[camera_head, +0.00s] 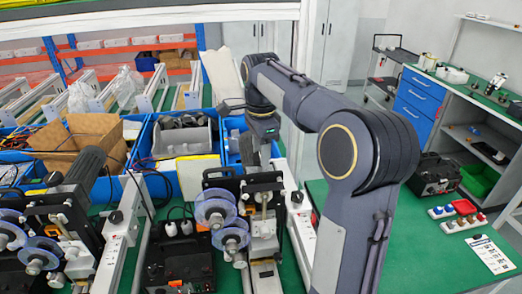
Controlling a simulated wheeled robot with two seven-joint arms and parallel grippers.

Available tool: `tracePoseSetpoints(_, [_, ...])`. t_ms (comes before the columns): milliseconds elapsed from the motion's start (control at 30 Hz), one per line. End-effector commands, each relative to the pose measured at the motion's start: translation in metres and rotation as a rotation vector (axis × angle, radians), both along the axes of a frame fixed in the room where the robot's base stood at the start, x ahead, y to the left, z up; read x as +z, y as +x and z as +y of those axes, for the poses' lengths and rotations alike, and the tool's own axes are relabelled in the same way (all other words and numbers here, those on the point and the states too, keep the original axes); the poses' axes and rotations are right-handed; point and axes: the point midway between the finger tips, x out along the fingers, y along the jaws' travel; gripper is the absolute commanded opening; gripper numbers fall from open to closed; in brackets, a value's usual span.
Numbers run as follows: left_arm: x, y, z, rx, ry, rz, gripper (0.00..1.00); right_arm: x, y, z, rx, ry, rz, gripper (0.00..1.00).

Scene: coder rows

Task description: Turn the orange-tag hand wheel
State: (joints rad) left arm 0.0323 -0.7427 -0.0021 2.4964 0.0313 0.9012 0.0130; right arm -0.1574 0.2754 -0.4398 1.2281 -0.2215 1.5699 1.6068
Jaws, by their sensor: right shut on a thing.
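My right arm reaches up from the bottom and bends over to the left, so its gripper (263,158) points down at the top of a coder machine (262,226) in the middle. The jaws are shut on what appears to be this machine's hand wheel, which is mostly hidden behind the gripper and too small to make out. I cannot make out an orange tag. The machine has two clear, bluish reels (215,208) on its left side. My left gripper is not in view.
A second coder machine (62,222) with reels stands at the left. A black box (180,262) sits between the machines. Blue bins (184,137) with cardboard and parts lie behind. The green bench to the right holds a row of switches (452,208) and a white card (491,254).

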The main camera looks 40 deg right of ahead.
Motion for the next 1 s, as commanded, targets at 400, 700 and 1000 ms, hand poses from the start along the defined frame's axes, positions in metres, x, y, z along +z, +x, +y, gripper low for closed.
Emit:
tracePoseSetpoints(400, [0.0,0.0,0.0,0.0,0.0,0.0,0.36,0.001,0.0,-0.001,0.0,-0.001,-0.001,0.57])
tracePoseSetpoints(700, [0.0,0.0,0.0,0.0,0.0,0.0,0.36,0.001,0.0,0.0,0.001,0.0,-0.001,0.61])
tracePoseSetpoints(1000, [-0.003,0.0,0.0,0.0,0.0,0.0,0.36,0.04,0.001,0.0,0.002,-0.002,-0.004,0.61])
